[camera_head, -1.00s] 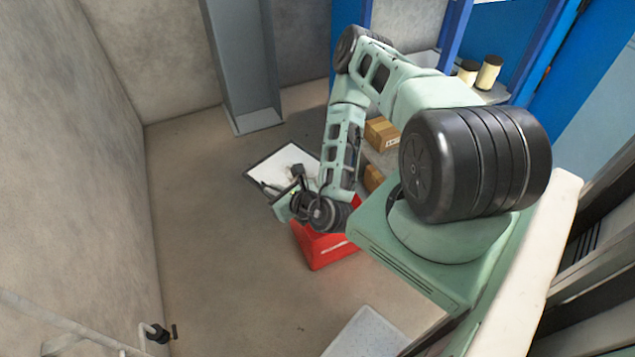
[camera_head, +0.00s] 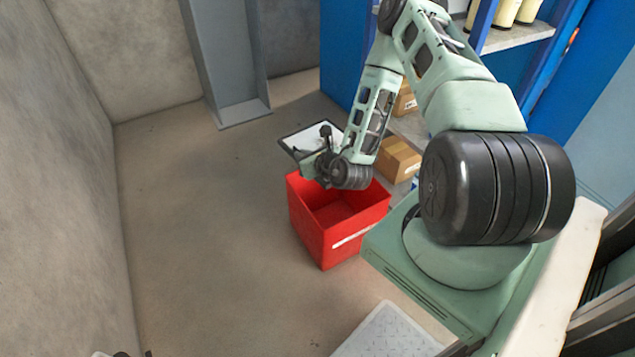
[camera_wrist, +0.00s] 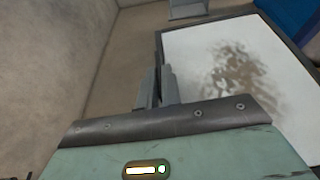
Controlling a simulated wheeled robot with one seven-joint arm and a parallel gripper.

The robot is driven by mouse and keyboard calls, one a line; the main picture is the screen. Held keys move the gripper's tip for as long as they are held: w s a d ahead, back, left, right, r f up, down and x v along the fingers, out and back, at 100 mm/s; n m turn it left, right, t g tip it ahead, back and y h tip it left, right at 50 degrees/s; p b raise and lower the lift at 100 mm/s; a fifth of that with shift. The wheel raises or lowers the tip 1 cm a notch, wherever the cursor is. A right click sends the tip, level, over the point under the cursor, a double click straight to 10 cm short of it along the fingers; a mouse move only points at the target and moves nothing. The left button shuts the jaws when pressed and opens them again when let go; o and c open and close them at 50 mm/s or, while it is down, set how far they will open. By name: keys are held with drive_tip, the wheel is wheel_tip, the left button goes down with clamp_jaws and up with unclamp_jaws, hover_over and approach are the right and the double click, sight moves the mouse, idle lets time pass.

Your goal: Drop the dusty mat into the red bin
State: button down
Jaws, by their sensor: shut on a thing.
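The dusty mat is a white sheet with a dark border (camera_head: 297,137). A brown smear shows on it in the wrist view (camera_wrist: 235,75). My gripper (camera_wrist: 158,85) is shut on the mat's near left edge. The mat extends away from the fingers and looks roughly flat. The red bin (camera_head: 322,240) stands open on the floor, and its visible inside looks empty. In the head view, my gripper and wrist overlap the bin's far rim, and the mat shows behind that rim. My wrist hides part of the mat and rim.
Shelves with cardboard boxes (camera_head: 398,160) and cream cylinders (camera_head: 507,12) stand to the right of the bin. A grey column (camera_head: 225,60) stands behind on the left. A pale textured panel (camera_head: 385,335) lies at the front. The floor left of the bin is clear.

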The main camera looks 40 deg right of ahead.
drive_tip(key=w+d+f+b, duration=0.1)
drive_tip(key=d+f+b, duration=0.3)
drive_tip(key=f+b, duration=0.9)
drive_tip(key=w+d+f+m+h+b, duration=0.1)
drive_tip(key=d+f+b, duration=0.3)
drive_tip(key=f+b, duration=0.8)
drive_tip(key=shift+w+d+f+h+b, duration=0.15)
drive_tip(key=shift+w+f+h+b, duration=0.2)
drive_tip(key=shift+w+f, duration=0.35)
drive_tip(key=shift+s+f, duration=0.1)
drive_tip(key=c, duration=1.5)
unclamp_jaws()
